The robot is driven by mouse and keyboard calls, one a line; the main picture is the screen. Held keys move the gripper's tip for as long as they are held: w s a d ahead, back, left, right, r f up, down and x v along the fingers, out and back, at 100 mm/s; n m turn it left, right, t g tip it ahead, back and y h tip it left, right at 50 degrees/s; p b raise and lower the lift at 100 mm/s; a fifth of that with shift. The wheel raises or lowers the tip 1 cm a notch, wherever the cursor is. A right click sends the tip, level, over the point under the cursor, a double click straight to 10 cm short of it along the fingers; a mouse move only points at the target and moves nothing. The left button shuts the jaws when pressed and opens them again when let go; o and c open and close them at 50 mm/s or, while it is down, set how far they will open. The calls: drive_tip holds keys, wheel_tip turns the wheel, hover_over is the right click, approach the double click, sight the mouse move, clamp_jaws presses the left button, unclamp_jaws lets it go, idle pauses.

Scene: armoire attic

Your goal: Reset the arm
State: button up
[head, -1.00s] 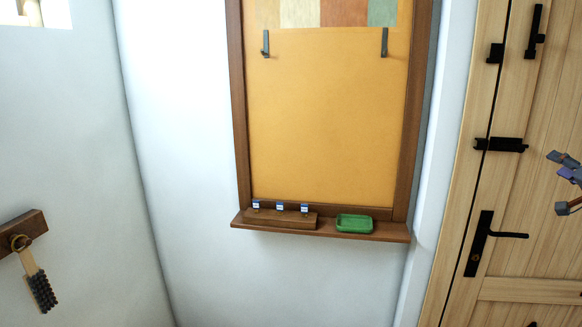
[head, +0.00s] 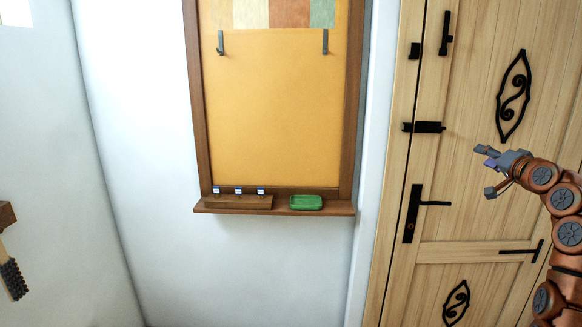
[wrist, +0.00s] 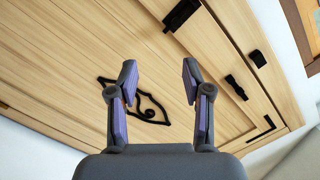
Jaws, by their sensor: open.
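My gripper (head: 488,172) is at the right of the head view, in front of the wooden door (head: 470,215) and pointing left. It is open and empty. In the wrist view my gripper (wrist: 158,82) shows its two fingers spread apart, with only the door (wrist: 70,60) behind them. My copper-coloured arm runs down the right edge of the head view.
The door has a black handle (head: 415,205), a bolt (head: 424,127) and scroll ornaments (head: 514,95). An orange board (head: 270,110) hangs left of it. Its ledge (head: 340,209) holds a green tray (head: 306,202) and a wooden block (head: 240,203). A brush (head: 13,279) hangs far left.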

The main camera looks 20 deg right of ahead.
drive_tip(key=w+a+f+n+g+y, duration=0.1)
drive_tip(key=w+a+f+g, duration=0.25)
drive_tip(key=w+f, duration=0.3)
drive_tip(key=w+a+f+n+g, duration=0.1)
drive_tip(key=w+a+f+g, duration=0.1)
drive_tip(key=w+a+f, duration=0.4)
drive_tip(key=w+a+f+n+g, duration=0.1)
drive_tip(key=a+f+g, duration=0.1)
drive_tip(key=a+g, duration=0.25)
drive_tip(key=s+a+n+g, duration=0.2)
drive_tip(key=s+a+g, duration=0.3)
drive_tip(key=s+a, duration=2.05)
drive_tip(key=s+a+f+n+g+y, duration=0.1)
drive_tip(key=s+a+f+n, duration=0.1)
drive_tip(key=s+a, duration=0.3)
drive_tip(key=s+a+f+n+g, duration=0.1)
drive_tip(key=s+a+f, duration=0.4)
drive_tip(key=s, duration=0.8)
drive_tip(key=s+a+f+n+g+y, duration=0.1)
drive_tip(key=s+a+f+n, duration=0.2)
drive_tip(key=s+a, duration=0.3)
drive_tip(key=s+f, duration=0.1)
drive_tip(key=s, duration=0.2)
drive_tip(key=shift+s+a+g+y, duration=0.3)
drive_tip(key=shift+a, duration=0.05)
